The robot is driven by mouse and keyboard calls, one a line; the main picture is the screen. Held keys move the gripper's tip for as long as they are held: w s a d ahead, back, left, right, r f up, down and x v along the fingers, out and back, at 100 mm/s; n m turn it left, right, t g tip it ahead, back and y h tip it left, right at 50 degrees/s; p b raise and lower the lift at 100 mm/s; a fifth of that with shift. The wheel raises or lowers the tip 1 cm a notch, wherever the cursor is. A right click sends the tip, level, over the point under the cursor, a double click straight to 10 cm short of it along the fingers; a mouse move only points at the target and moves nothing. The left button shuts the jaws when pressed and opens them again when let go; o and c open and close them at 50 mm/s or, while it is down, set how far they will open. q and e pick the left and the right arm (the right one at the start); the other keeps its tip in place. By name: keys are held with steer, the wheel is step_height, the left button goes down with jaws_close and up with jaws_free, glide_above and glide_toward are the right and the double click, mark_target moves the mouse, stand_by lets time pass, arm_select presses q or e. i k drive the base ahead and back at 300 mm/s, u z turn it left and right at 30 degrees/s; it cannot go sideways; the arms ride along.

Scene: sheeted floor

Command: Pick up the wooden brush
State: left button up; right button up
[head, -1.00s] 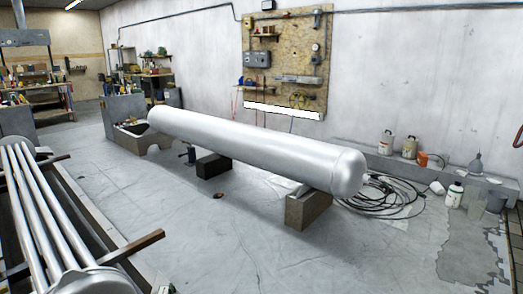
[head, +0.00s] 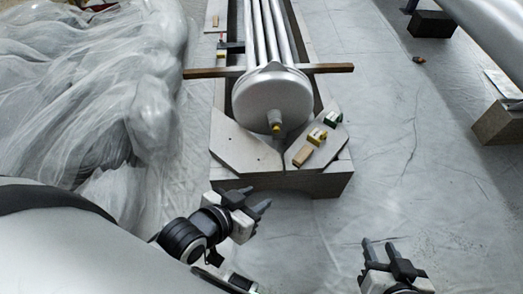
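Small blocks lie on the right plate at the near end of the bench. One is a tan wooden piece (head: 303,156), which may be the wooden brush; bristles are too small to tell. My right gripper (head: 391,258) is at the lower right over the floor, also spread and empty.
The long bench (head: 335,184) holds metal tubes with a round end cap (head: 270,98) and a wooden crossbar (head: 330,68). Clear plastic sheeting (head: 90,90) is heaped at the left. A large silver cylinder (head: 490,30) lies at upper right. The sheeted floor (head: 410,150) between is mostly clear.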

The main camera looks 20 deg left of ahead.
mark_target(302, 156)
steer(key=u, duration=1.6)
steer(key=i, duration=1.15)
steer(key=z, duration=3)
